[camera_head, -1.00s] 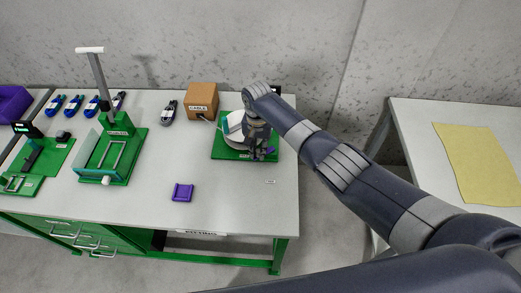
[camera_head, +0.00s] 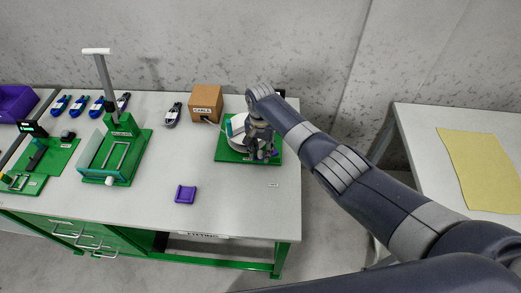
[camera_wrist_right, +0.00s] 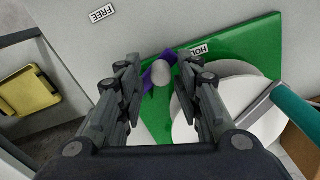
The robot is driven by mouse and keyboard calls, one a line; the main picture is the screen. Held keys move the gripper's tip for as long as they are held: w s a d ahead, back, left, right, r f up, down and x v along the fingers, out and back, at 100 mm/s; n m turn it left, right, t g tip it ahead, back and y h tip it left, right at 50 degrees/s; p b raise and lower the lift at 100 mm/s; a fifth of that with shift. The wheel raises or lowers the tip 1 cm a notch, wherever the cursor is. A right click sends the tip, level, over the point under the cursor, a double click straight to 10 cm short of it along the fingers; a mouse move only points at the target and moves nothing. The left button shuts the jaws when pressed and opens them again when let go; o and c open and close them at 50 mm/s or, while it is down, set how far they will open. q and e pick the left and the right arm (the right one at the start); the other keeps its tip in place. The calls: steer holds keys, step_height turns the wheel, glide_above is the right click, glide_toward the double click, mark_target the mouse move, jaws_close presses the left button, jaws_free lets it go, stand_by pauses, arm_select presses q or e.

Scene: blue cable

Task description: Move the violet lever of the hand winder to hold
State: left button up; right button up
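The hand winder has a green base (camera_head: 222,150) and a white round drum (camera_head: 236,133), at the right of the table. It also shows in the right wrist view, with its green base (camera_wrist_right: 250,45) and white drum (camera_wrist_right: 243,93). The violet lever (camera_wrist_right: 153,78) has a pale round knob and lies between my right fingers, near the HOLD label (camera_wrist_right: 199,49). My right gripper (camera_wrist_right: 160,72) is open around the lever, with gaps to the knob on both sides. In the head view my right gripper (camera_head: 262,152) hides most of the lever. My left gripper is not in view.
A brown CABLE box (camera_head: 206,101) stands behind the winder. A violet holder (camera_head: 186,194) lies on the table front. A green fixture (camera_head: 115,155) with an upright post stands left. Several cable coils (camera_head: 79,105) lie at the back. A yellow sheet (camera_head: 482,168) lies on the right table.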

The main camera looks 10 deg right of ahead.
mark_target(261, 152)
stand_by(0.3)
steer(key=shift+r, duration=4)
